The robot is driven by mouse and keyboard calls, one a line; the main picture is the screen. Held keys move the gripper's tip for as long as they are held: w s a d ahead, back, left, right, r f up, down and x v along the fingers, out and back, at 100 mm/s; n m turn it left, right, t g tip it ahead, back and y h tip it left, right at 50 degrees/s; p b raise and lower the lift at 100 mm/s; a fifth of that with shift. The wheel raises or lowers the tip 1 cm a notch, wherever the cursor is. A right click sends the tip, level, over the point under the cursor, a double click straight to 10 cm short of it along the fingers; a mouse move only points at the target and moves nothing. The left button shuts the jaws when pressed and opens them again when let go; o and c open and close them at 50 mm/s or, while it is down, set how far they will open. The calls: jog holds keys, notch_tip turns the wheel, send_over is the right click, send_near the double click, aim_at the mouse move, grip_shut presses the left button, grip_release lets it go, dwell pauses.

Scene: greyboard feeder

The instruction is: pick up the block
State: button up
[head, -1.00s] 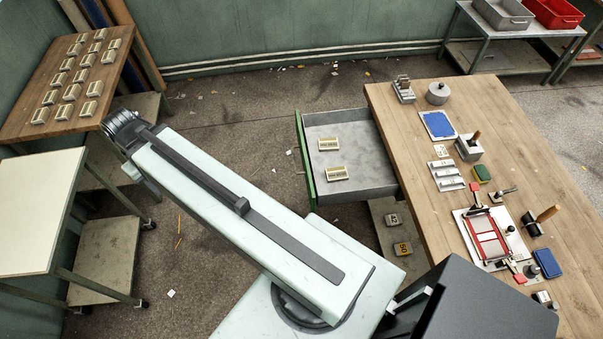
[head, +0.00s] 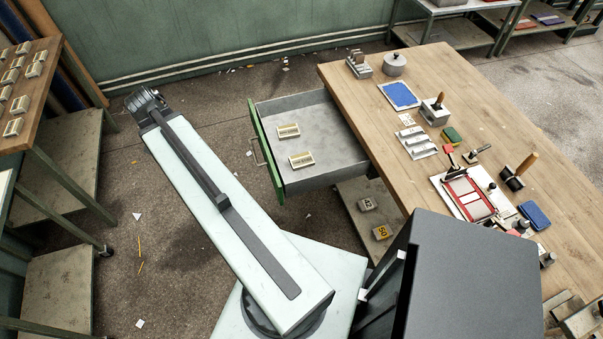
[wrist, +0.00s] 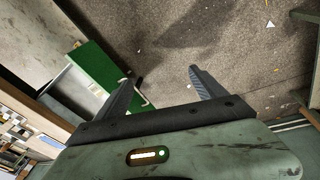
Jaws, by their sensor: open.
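Several small blocks are in the head view, and I cannot tell which one is meant. Two pale lettered blocks, a far one (head: 289,131) and a near one (head: 302,160), lie apart in the open drawer (head: 335,117). A grey block (head: 367,205) and a yellow-marked block (head: 381,232) sit on the shelf below. Several pale blocks (head: 13,127) lie on the wooden table at left. My gripper (wrist: 162,73) is open and empty above the floor in the wrist view. The drawer's green front (wrist: 98,72) shows there, left of the fingers. In the head view the fingers are hidden.
The wooden workbench (head: 455,85) at right holds a blue pad (head: 400,95), a red-framed press (head: 468,198), stamps and tins. The drawer sticks out from its left side. The concrete floor between the left table and the drawer is clear apart from paper scraps.

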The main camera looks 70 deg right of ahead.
jog(key=s+d+f+m+g+b, duration=0.2)
jog(key=s+d+f+m+b, duration=0.55)
jog(key=s+d, duration=0.65)
jog(key=m+b, duration=0.4)
jog(key=m, duration=0.2)
send_near(301, 160)
jog(key=shift+w+d+f+h, duration=0.15)
jog(key=shift+w+f+h, duration=0.15)
jog(key=shift+f, duration=0.2)
jog(key=shift+s+d+r+m, duration=0.1)
jog(key=shift+s+r+m, duration=0.05)
jog(key=shift+s+m, duration=0.15)
jog(key=shift+s, duration=0.1)
jog(key=b+x, duration=0.7)
jog(key=x, duration=0.1)
jog(key=shift+a+b, duration=0.3)
jog(key=shift+r, duration=0.1)
jog(key=c, duration=1.5)
